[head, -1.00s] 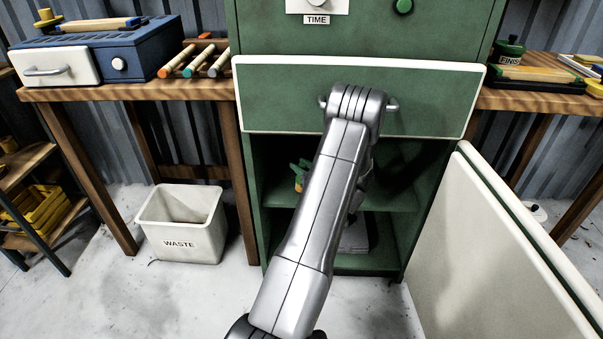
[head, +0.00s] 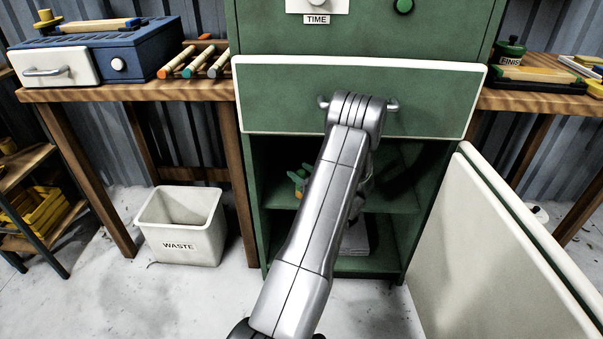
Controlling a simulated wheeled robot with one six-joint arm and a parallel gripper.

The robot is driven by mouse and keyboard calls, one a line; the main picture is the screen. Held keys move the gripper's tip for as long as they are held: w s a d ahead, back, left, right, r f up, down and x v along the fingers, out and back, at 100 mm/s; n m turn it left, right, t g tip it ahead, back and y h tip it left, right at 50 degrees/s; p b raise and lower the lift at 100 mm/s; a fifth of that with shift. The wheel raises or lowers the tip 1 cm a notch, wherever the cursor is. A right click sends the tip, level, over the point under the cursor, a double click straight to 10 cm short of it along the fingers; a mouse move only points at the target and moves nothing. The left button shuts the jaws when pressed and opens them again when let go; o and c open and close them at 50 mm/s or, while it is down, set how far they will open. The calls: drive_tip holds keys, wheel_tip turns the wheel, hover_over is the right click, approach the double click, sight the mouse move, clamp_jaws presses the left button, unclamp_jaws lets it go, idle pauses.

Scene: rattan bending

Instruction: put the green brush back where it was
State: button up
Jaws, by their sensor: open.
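The green cabinet (head: 258,215) stands open ahead of me, with a shelf (head: 400,201) inside. A small green and orange thing (head: 299,178) shows inside it, just left of my arm and above the shelf. I cannot tell whether it is the green brush, or whether it rests on the shelf. My arm reaches up in front of the cabinet and bends down at its top, before the drawer. My gripper is hidden behind the arm, so its place relative to the green thing does not show. No other likely green brush is clear.
The white-edged cabinet door (head: 500,240) stands open at the right. A closed drawer (head: 270,95) is above the opening. A grey stack (head: 356,238) lies low inside. A white waste bin (head: 182,225) stands left, under a wooden bench (head: 120,91) with wrapped sticks (head: 195,62).

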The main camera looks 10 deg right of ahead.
drive_tip(key=p+v, duration=0.1)
drive_tip(key=v, duration=1.1)
drive_tip(key=shift+p, duration=0.4)
drive_tip(key=shift+a+r, duration=0.1)
